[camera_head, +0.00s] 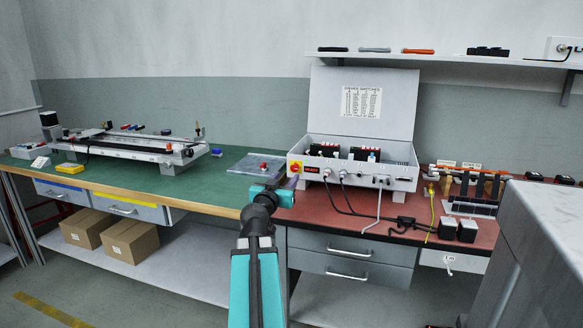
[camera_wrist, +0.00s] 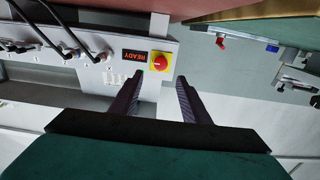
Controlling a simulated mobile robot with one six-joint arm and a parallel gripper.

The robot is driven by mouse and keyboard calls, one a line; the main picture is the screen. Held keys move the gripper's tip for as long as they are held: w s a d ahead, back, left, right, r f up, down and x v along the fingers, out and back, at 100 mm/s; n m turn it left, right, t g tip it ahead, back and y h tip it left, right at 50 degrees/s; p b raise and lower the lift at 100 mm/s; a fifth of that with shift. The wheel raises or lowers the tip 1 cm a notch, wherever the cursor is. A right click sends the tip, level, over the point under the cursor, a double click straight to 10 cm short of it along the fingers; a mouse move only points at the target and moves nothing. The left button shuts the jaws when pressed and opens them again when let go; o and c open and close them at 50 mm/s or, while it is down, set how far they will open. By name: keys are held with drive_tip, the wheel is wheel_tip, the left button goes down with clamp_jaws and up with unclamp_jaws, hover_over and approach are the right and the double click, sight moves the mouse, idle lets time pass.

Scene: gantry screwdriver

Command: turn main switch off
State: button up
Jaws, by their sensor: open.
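The main switch is a red knob on a yellow square plate, on the front left of the grey control box (camera_head: 402,184). The main switch (camera_head: 296,167) shows just above my gripper in the head view. In the wrist view the main switch (camera_wrist: 160,62) lies ahead, between the two dark fingers in the picture. My gripper (camera_wrist: 160,78) is open and empty, its fingers on either side of the switch in view but apparently short of it. In the head view my gripper (camera_head: 291,183) is in front of the box's left corner. The knob's setting is too small to tell.
Cables (camera_head: 345,200) plug into the box front and droop onto the red bench top (camera_head: 375,228). A grey plate with a red part (camera_head: 262,166) lies on the green bench to the left. A tall grey block (camera_head: 540,240) stands at right.

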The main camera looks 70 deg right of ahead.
sight(294, 168)
drive_tip(key=shift+d+r, duration=0.1)
drive_tip(key=shift+r, duration=0.05)
drive_tip(key=shift+w+d, duration=0.15)
drive_tip(key=shift+d, duration=1.95)
drive_tip(key=shift+w+d, duration=0.1)
drive_tip(key=shift+d, duration=1.95)
drive_tip(key=shift+c, duration=0.2)
